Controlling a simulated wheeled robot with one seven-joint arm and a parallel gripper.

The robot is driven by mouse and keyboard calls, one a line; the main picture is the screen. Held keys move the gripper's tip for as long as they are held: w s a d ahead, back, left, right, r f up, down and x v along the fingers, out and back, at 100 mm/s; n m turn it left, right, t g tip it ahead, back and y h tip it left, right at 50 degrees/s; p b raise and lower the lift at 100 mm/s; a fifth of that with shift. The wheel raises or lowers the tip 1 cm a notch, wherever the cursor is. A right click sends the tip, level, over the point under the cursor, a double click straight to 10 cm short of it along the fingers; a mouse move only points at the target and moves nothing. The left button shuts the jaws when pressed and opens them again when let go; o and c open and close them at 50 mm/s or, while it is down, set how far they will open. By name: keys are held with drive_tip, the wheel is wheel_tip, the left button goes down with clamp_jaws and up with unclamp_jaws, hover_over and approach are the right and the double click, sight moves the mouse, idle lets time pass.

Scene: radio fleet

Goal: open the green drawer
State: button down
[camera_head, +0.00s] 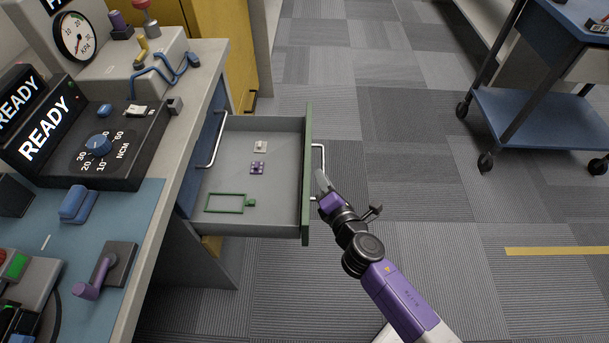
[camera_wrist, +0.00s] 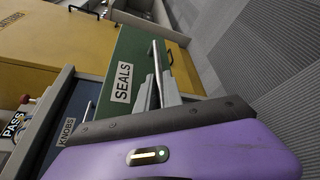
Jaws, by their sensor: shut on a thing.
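The green drawer (camera_head: 307,171) is pulled well out from under the workbench, and its grey inside shows. In it lie a green rectangular frame (camera_head: 226,203), a small purple part (camera_head: 257,168) and a small pale part (camera_head: 260,146). Its front, labelled SEALS (camera_wrist: 123,83), shows in the wrist view. My gripper (camera_head: 321,184) is at the silver bar handle (camera_head: 320,157), near the handle's lower end. In the wrist view its fingers (camera_wrist: 158,93) are shut on the handle (camera_wrist: 157,68).
The workbench edge (camera_head: 183,150) runs along the left. A blue drawer labelled KNOBS (camera_wrist: 67,131) is beside the green one. Yellow cabinets (camera_head: 227,50) stand behind. A blue cart (camera_head: 545,115) is at the upper right. The carpet floor right of the drawer is clear.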

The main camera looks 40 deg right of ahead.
drive_tip(key=shift+s+d, duration=0.5)
drive_tip(key=shift+s, duration=0.05)
drive_tip(key=c, duration=1.8)
unclamp_jaws()
drive_tip(key=shift+o, duration=0.2)
drive_tip(key=shift+s, duration=0.1)
drive_tip(key=v, duration=0.7)
drive_tip(key=shift+s+a+b, duration=0.15)
drive_tip(key=shift+s+b, duration=0.1)
drive_tip(key=shift+b, duration=0.15)
